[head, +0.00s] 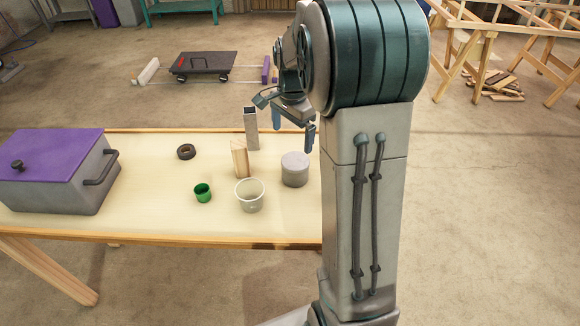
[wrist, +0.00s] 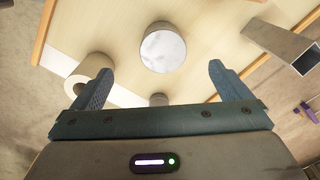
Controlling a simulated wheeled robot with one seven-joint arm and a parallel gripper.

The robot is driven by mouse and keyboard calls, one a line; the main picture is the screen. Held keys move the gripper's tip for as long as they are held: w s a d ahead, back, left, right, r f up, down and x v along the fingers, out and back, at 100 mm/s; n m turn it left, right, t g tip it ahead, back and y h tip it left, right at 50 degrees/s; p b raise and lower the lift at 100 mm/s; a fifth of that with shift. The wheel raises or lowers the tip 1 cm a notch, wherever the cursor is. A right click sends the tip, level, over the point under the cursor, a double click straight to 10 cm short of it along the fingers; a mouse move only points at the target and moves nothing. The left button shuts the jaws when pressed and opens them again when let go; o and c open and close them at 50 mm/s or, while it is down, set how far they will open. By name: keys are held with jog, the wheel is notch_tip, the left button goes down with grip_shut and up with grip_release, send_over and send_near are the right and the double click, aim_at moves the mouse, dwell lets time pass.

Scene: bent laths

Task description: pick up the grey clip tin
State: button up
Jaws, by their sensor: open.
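The grey clip tin (head: 295,170) is a short round can with a flat lid, standing upright at the right end of the table. In the wrist view its pale, mottled round lid (wrist: 163,47) lies ahead of the fingers, roughly midway between them sideways. My gripper (head: 293,132) is open and empty. It hangs above and behind the tin in the head view, apart from it. In the wrist view the two teal fingers of my gripper (wrist: 160,68) are spread wide.
On the pale table (head: 130,220) a wooden block (head: 240,158), a white cup (head: 249,196) and a grey square tube (head: 251,130) stand left of the tin. Further left are a green cup (head: 202,193), a dark ring (head: 186,152) and a purple-lidded box (head: 55,172).

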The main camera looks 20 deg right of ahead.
aim_at(294, 160)
jog(key=shift+m, duration=0.7)
jog(key=f, duration=0.3)
jog(key=w+d+f, duration=0.1)
jog(key=f, duration=0.3)
jog(key=w+f, duration=0.1)
jog(key=f, duration=0.2)
jog(key=shift+d+f, duration=0.15)
jog(key=shift+f, duration=0.05)
jog(key=shift+s+d+f, duration=0.15)
jog(key=shift+f, duration=1.2)
jog(key=shift+s+d+f, duration=0.1)
jog(key=shift+s+f, duration=0.05)
jog(key=shift+f, duration=1.2)
jog(key=c, duration=1.2)
